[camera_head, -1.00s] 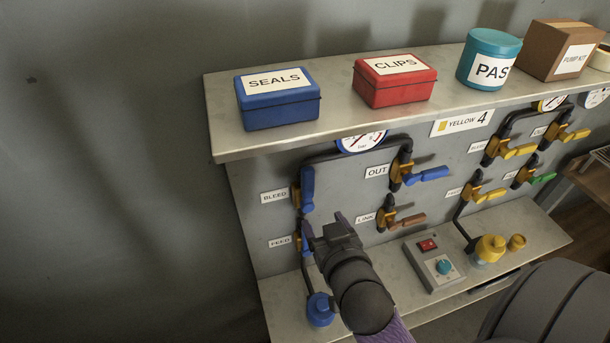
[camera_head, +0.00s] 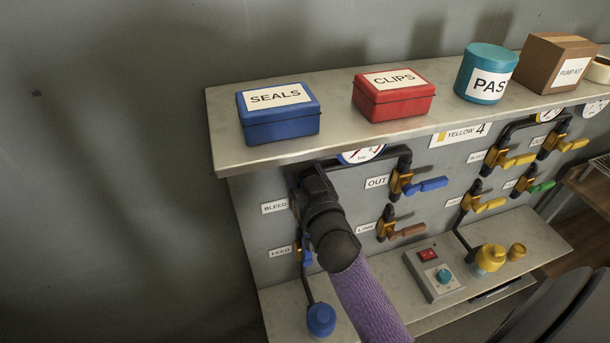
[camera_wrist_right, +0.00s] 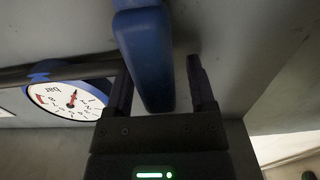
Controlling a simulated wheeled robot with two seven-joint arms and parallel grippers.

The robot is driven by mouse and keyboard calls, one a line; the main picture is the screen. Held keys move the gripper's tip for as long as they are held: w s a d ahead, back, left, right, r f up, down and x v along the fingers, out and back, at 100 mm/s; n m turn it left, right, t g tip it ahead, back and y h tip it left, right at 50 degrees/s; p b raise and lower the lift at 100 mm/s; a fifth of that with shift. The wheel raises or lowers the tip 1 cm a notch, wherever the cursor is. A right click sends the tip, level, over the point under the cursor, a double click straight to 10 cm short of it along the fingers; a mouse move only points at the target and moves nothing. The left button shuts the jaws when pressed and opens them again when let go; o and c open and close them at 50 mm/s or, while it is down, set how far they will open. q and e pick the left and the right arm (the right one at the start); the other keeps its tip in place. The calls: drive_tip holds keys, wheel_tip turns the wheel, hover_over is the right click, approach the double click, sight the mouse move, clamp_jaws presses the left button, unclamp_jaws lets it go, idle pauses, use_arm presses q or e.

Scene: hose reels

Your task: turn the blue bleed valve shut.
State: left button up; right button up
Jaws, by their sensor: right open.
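The blue bleed valve's handle (camera_wrist_right: 152,70) stands between the two fingers of my right gripper in the right wrist view. My right gripper (camera_wrist_right: 161,85) is open, with one finger on each side of the handle. A gap shows on the right side; the left finger looks close to it, and I cannot tell if it touches. In the head view my right gripper (camera_head: 308,178) is beside the BLEED label (camera_head: 275,207) and hides the bleed valve. My left gripper is not in view.
A shelf (camera_head: 340,133) with a blue SEALS box (camera_head: 279,115) and a red CLIPS box (camera_head: 393,96) juts out just above my gripper. The blue-handled OUT valve (camera_head: 425,186) and LINK valve (camera_head: 402,231) are to the right. A pressure gauge (camera_wrist_right: 70,98) is close by.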

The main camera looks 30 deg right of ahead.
clamp_jaws()
idle(1.3)
